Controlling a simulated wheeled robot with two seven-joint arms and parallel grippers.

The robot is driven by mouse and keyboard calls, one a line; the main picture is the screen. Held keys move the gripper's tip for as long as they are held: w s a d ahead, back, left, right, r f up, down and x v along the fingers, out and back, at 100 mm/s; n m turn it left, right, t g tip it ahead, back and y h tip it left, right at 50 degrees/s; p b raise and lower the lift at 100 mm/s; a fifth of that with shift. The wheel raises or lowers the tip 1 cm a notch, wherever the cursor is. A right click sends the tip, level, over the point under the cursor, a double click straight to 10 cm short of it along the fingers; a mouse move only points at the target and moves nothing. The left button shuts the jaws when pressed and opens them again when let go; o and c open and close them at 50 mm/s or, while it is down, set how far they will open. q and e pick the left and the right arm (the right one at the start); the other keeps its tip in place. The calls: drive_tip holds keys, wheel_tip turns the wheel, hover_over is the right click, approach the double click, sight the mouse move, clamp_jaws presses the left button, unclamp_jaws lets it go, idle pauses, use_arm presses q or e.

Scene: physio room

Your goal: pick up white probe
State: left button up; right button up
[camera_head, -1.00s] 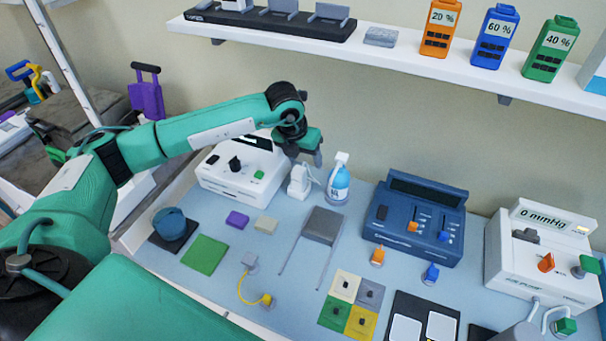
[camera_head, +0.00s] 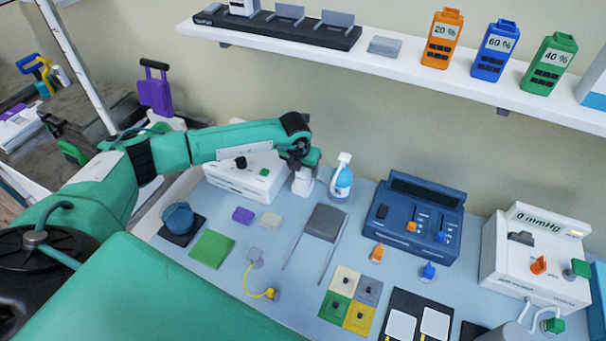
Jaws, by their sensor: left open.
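The white probe (camera_head: 303,184) stands upright at the back of the blue table, between the white console and the blue spray bottle. My left gripper (camera_head: 302,168) is open and right at the probe's top, pointing down. The fingers overlap the probe's upper part in the picture; I cannot tell whether they touch it or straddle it. My right gripper is not in view.
The blue-and-white bottle (camera_head: 341,182) stands close to the probe's right. The white console (camera_head: 240,182) is close on its left, partly behind my arm. A grey pad (camera_head: 326,222) lies in front. A wall shelf (camera_head: 400,62) hangs above.

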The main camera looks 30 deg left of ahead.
use_arm(q)
drive_tip(key=shift+p+x, duration=0.4)
drive_tip(key=shift+x, duration=1.05)
drive_tip(key=c, duration=1.2)
